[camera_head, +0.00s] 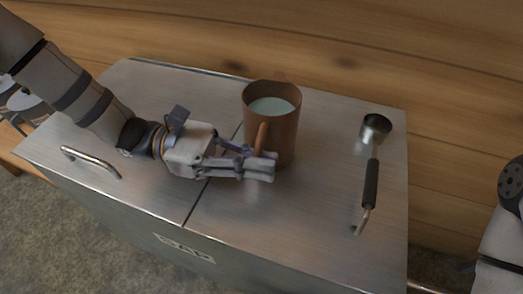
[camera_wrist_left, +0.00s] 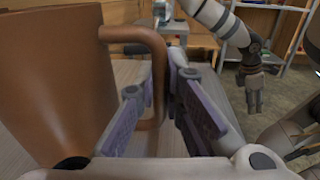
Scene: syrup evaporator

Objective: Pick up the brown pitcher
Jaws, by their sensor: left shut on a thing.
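The brown pitcher (camera_head: 285,128) stands upright on the metal top of the evaporator (camera_head: 320,205), with pale liquid inside. Its handle (camera_head: 261,138) points toward the front left. My left gripper (camera_head: 268,167) comes in from the left and is shut on the handle. In the left wrist view the pitcher (camera_wrist_left: 50,85) fills the left side, and the handle passes between the two fingers (camera_wrist_left: 152,110). My right gripper (camera_wrist_left: 254,92) hangs in the background of that view, too small to tell whether it is open.
A ladle-like tool (camera_head: 371,180) with a metal cup and black grip lies right of the pitcher. A metal bar handle (camera_head: 91,160) sits on the left lid. A wooden wall (camera_head: 400,50) stands behind. The top between pitcher and tool is clear.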

